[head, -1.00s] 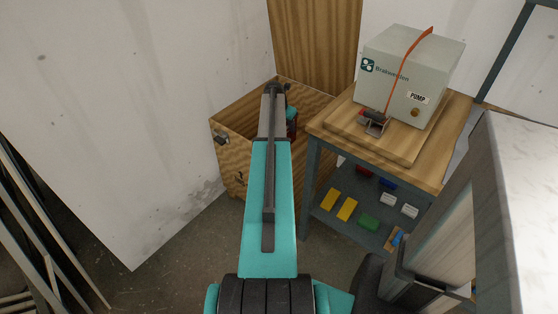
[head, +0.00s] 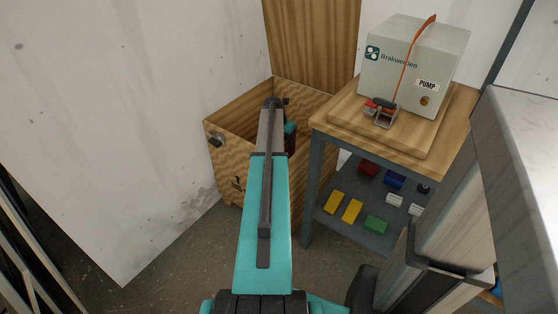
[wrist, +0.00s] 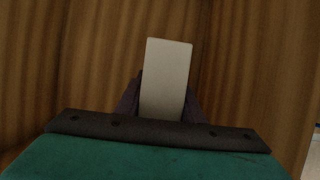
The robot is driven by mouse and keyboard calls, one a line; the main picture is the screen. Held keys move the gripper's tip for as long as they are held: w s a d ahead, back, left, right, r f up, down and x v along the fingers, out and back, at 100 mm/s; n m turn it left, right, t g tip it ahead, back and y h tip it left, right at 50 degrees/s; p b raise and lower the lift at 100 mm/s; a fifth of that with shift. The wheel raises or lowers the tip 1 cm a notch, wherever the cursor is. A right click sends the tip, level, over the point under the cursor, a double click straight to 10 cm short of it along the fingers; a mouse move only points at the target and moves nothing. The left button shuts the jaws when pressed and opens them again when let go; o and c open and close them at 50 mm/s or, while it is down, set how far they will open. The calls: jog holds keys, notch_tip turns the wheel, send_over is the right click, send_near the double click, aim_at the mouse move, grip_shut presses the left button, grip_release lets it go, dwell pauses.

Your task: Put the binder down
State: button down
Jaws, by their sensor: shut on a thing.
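My gripper (wrist: 162,108) shows in the wrist view with its dark fingers on both sides of a pale, flat, rectangular block, which I take as the binder (wrist: 168,62). It is shut on the binder, whose upper part stands clear above the fingers. Brown wood-grain walls surround it in that view. In the head view my teal arm reaches over the open wooden crate (head: 226,160), and its end is down inside. The gripper and the binder are hidden there by the arm and the crate wall. The crate floor is hidden, so I cannot tell whether the binder touches it.
The crate's raised lid (head: 312,40) stands behind it. To its right is a wooden-topped bench (head: 452,125) with a strapped grey pump box (head: 440,60). Its lower shelf (head: 345,228) holds several coloured blocks. A white wall (head: 110,120) stands at left.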

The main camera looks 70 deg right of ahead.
aim_at(286, 150)
jog(key=shift+f+b, duration=0.45)
jog(key=shift+f, duration=2.7)
jog(key=shift+f, duration=1.85)
jog(key=shift+f, duration=0.1)
jog(key=c, duration=1.2)
grip_release()
jog(key=shift+b, duration=0.3)
jog(key=p+v, duration=0.1)
jog(key=v, duration=1.1)
jog(key=shift+p, duration=0.3)
